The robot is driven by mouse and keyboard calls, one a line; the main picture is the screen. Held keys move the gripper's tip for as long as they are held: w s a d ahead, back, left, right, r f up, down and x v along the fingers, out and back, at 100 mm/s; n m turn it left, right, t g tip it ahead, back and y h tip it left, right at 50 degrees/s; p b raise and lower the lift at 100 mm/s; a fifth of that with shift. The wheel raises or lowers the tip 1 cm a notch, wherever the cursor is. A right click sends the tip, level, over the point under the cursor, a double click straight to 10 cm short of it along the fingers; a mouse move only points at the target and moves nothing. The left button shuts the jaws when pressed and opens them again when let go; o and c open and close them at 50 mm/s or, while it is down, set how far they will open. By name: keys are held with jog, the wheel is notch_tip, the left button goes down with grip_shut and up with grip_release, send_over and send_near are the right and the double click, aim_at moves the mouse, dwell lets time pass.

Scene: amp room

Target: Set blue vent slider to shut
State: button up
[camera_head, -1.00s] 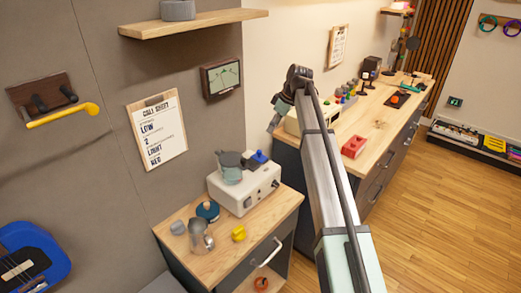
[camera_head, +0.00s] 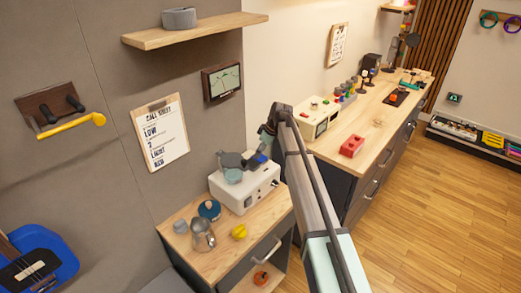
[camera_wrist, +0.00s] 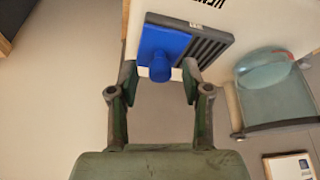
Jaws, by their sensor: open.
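The blue vent slider (camera_wrist: 165,42) shows in the wrist view as a blue plate with a round knob, at the left end of a dark slatted vent (camera_wrist: 207,47). In the head view the blue slider (camera_head: 258,158) is on top of the white machine (camera_head: 246,197), with my gripper close above, partly hidden by my arm.
A teal container (camera_head: 233,175) sits on the machine beside the slider; it is at the right in the wrist view (camera_wrist: 275,92). A metal jug (camera_head: 203,238), a blue-lidded pot (camera_head: 209,210) and a yellow object (camera_head: 239,231) stand on the wooden cabinet top (camera_head: 212,262) in front.

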grip_shut()
jog(key=shift+s+a+f+b, duration=0.15)
jog(key=shift+s+a+b, duration=0.15)
jog(key=shift+s+b, duration=0.1)
jog(key=s+a+b, duration=0.1)
jog(key=s+a, duration=0.2)
jog(key=shift+s+b, duration=0.25)
jog(key=shift+b, duration=0.15)
jog(key=shift+c, duration=1.4)
grip_release()
jog(key=shift+o, duration=1.4)
jog(key=shift+r, duration=0.25)
